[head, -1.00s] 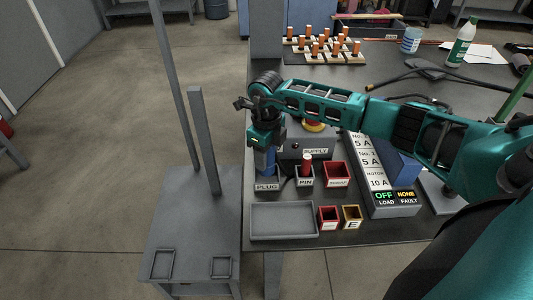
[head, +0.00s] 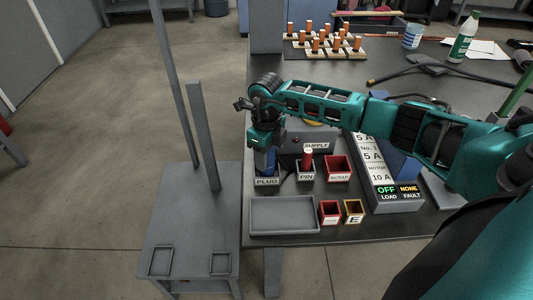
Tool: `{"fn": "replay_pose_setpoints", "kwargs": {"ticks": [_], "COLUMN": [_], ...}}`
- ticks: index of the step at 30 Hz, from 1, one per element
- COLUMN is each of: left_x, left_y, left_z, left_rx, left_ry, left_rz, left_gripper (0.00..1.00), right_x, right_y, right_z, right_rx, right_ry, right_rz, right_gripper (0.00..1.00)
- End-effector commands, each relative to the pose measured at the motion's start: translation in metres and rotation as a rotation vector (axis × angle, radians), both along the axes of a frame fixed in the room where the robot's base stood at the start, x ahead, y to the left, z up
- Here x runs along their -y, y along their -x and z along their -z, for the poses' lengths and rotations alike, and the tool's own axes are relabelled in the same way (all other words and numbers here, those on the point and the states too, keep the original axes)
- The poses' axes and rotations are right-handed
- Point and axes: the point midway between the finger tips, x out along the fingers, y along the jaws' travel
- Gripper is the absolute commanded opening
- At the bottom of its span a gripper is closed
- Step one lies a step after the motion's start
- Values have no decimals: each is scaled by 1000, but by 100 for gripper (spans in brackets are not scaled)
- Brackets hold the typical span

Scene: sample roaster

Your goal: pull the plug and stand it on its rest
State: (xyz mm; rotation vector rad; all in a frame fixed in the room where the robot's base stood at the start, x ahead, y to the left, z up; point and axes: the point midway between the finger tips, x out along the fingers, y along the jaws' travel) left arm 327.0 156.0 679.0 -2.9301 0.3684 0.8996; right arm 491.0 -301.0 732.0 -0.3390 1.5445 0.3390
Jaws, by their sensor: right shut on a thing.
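My right gripper (head: 262,143) points down at the left edge of the bench and is shut on the blue plug (head: 265,162). The plug is upright, with its lower end at the small grey rest labelled PLUG (head: 266,181). I cannot tell whether it is seated or just above. The grey SUPPLY box (head: 317,146) stands behind, partly hidden by my right arm. My left gripper is out of view.
Beside the rest are a red pin in the PIN holder (head: 307,177), a red bin (head: 338,168), a grey tray (head: 284,216) and two small boxes. A load panel (head: 386,197) reads OFF and NONE. A grey stand (head: 192,225) adjoins the bench.

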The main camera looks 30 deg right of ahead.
Motion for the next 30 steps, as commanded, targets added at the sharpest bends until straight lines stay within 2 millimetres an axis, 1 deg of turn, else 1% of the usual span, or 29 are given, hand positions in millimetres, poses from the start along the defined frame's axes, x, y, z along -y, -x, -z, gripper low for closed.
{"fn": "replay_pose_setpoints", "kwargs": {"ticks": [14, 15, 24, 30], "left_x": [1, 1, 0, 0], "left_y": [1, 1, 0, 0], "left_z": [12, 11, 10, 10], "left_rx": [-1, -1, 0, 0], "left_ry": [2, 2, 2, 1], "left_rz": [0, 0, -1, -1], "left_gripper": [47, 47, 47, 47], "right_x": [0, 0, 0, 0], "right_y": [0, 0, 0, 0], "right_z": [15, 15, 14, 15], "right_rx": [1, 1, 1, -1], "right_ry": [0, 0, 0, 0], "right_rz": [-1, -1, 0, 0], "right_gripper": [9, 48, 76, 76]}}
